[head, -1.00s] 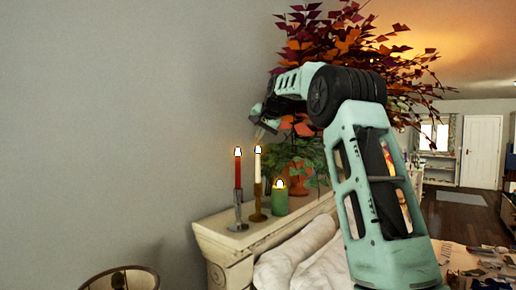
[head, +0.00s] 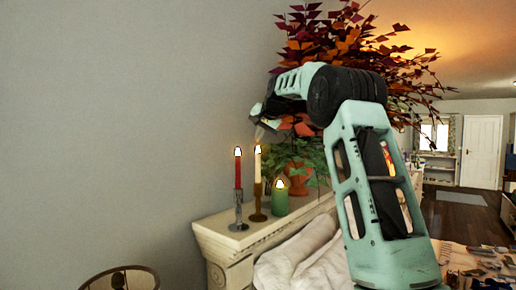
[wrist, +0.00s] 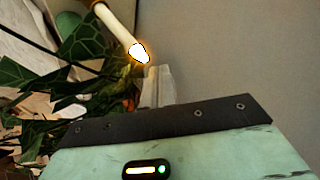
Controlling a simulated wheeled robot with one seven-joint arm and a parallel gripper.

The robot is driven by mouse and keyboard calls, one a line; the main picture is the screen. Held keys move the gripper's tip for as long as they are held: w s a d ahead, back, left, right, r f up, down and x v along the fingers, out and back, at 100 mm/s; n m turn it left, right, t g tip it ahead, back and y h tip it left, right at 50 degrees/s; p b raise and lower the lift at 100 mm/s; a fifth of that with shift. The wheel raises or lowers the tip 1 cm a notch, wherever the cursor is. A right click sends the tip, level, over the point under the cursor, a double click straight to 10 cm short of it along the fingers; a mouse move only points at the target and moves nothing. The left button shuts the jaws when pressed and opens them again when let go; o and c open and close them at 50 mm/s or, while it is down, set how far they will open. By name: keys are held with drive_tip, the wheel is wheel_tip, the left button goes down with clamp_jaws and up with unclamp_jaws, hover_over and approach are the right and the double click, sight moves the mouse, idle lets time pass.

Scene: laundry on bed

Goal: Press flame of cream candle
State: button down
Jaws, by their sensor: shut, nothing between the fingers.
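The cream candle (head: 257,168) stands upright in a brown holder on the mantel, with its lit flame (head: 257,149) on top. In the wrist view the cream candle (wrist: 117,25) comes in from the top, its glowing flame (wrist: 139,53) just beyond my fingertips. My gripper (head: 260,138) is shut and empty, just above the flame in the head view. In the wrist view the shut fingers (wrist: 154,76) are close to the flame; I cannot tell whether they touch it.
A lit red candle (head: 238,168) stands just left, and a lit green candle (head: 280,200) to the right, on the mantel (head: 225,229). A potted plant (head: 299,182) with leaves is close behind. The grey wall (head: 120,120) on the left is bare.

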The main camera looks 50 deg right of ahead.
drive_tip(key=shift+f, duration=0.4)
drive_tip(key=shift+f+b, duration=0.5)
drive_tip(key=shift+b, duration=0.1)
idle(0.5)
idle(0.3)
drive_tip(key=shift+r+p, duration=0.9)
wheel_tip(320, 180, up, 5)
drive_tip(key=shift+p, duration=0.85)
